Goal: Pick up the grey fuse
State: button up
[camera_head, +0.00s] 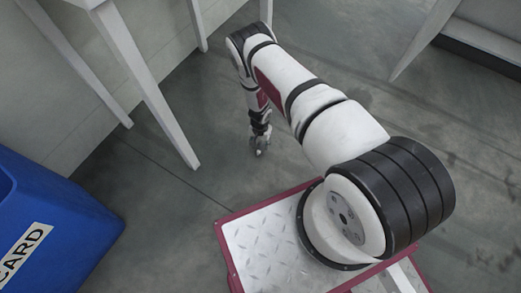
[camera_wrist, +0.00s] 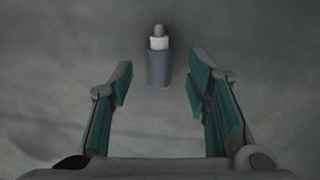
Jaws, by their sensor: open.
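The grey fuse (camera_wrist: 158,66) shows in the wrist view, a small grey body with a white band and a grey tip pointing to the top of the picture. It appears to lie on the grey floor. My gripper (camera_wrist: 157,80) is open, with one green-padded finger to the left of the fuse and one to the right. The fuse is in line with the gap between the fingers, around and just beyond their tips, and nothing touches it. In the head view my gripper (camera_head: 260,146) hangs low over the floor, and the fuse cannot be made out there.
A blue bin (camera_head: 60,225) with a white label stands at the lower left. White table legs (camera_head: 150,90) stand left of my arm, by a pale wall. Another white leg (camera_head: 425,40) is at the upper right. The floor (camera_head: 165,215) around my gripper looks clear.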

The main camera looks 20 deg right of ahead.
aim_at(261, 147)
notch_tip(261, 147, down, 3)
jog(key=shift+s+b, duration=0.1)
jog(key=shift+b, duration=0.55)
jog(key=shift+r, duration=0.1)
grip_shut()
jog(key=shift+r, duration=0.1)
jog(key=shift+r+p, duration=0.55)
jog(key=shift+r, duration=0.05)
jog(key=shift+s+d+r+p, duration=0.1)
jog(key=shift+s+r+p, duration=0.1)
jog(key=shift+r+p, duration=0.4)
jog(key=shift+s+d+r+p, duration=0.1)
jog(key=shift+s+r+p, duration=0.1)
jog(key=shift+r+p, duration=0.35)
jog(key=s+p, duration=0.2)
jog(key=s, duration=0.3)
jog(key=s+p, duration=0.2)
jog(key=s, duration=0.3)
jog(key=s+a+r+p, duration=0.1)
jog(key=s+p, duration=0.2)
jog(key=s, duration=0.2)
jog(key=shift+r, duration=0.1)
